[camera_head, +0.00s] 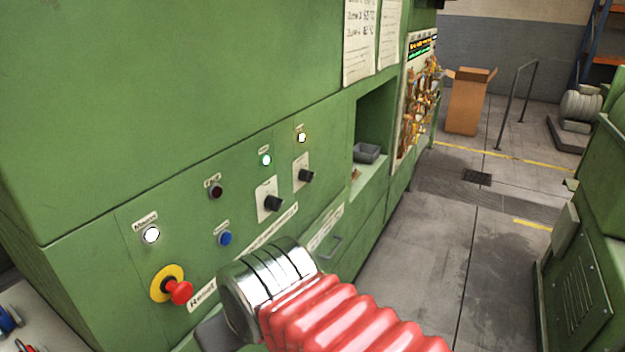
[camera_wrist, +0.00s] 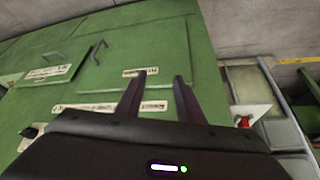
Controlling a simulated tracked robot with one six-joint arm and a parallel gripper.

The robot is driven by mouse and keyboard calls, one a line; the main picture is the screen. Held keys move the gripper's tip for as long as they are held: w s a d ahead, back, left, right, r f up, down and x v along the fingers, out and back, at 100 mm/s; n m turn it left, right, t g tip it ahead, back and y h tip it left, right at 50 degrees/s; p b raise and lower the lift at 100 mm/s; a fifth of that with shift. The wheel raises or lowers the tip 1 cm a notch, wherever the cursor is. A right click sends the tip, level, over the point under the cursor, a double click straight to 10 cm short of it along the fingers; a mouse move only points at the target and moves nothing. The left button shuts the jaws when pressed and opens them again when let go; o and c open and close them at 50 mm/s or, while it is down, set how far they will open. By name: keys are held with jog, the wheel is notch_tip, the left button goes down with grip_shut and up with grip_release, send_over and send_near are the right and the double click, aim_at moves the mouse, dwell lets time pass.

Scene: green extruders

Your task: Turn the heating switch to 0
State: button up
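Two black rotary switches, one lower left (camera_head: 273,203) and one upper right (camera_head: 306,175), sit on cream plates on the green machine panel. Their labels are too small to read, so I cannot tell which is the heating switch or its setting. A dark knob (camera_wrist: 30,131) shows at the left of the wrist view; I cannot tell which switch it is. My gripper (camera_wrist: 160,77) is open and empty, its two dark fingers apart in front of the green panel. In the head view my arm's wrist hides most of the gripper, below the panel.
A red emergency stop (camera_head: 180,292) sticks out low on the panel and also shows in the wrist view (camera_wrist: 243,121). A blue button (camera_head: 225,238) and a lit white button (camera_head: 151,234) are near it. A recess with a grey tray (camera_head: 366,152) lies right. Open floor (camera_head: 430,265) lies beyond.

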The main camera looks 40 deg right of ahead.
jog(key=shift+o, duration=1)
jog(key=shift+w+d+m, duration=0.1)
jog(key=shift+w+m, duration=0.05)
jog(key=shift+m, duration=0.15)
jog(key=m+t+y, duration=0.6)
jog(key=m+t, duration=0.5)
jog(key=m, duration=2.1)
send_near(307, 176)
jog(key=s+d+f, duration=0.1)
jog(key=s+d, duration=0.2)
jog(key=s, duration=0.2)
jog(key=shift+a+f, duration=0.1)
jog(key=x, duration=1.4)
jog(key=shift+r, duration=0.2)
